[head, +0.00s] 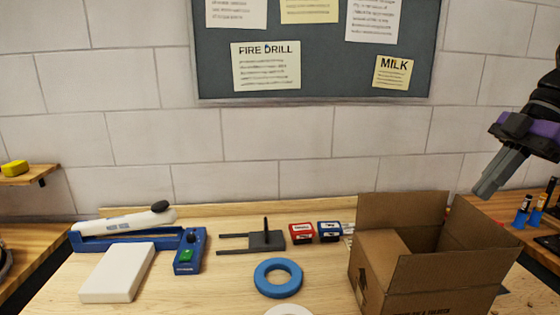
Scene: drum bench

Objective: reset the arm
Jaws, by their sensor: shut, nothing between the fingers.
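My gripper (485,190) is at the right of the head view, pointing down and to the left. Its grey fingers are together with nothing between them. It is above the right side of an open cardboard box (425,285) and apart from its raised flaps. My dark and purple wrist runs off the right edge.
The wooden bench (225,290) carries a blue and white sealer-like device (130,222), a white block (118,272), a dark forked stand (265,240), a red box (301,233), a blue box (329,231) and a blue ring (278,278). A pinboard (330,75) hangs behind.

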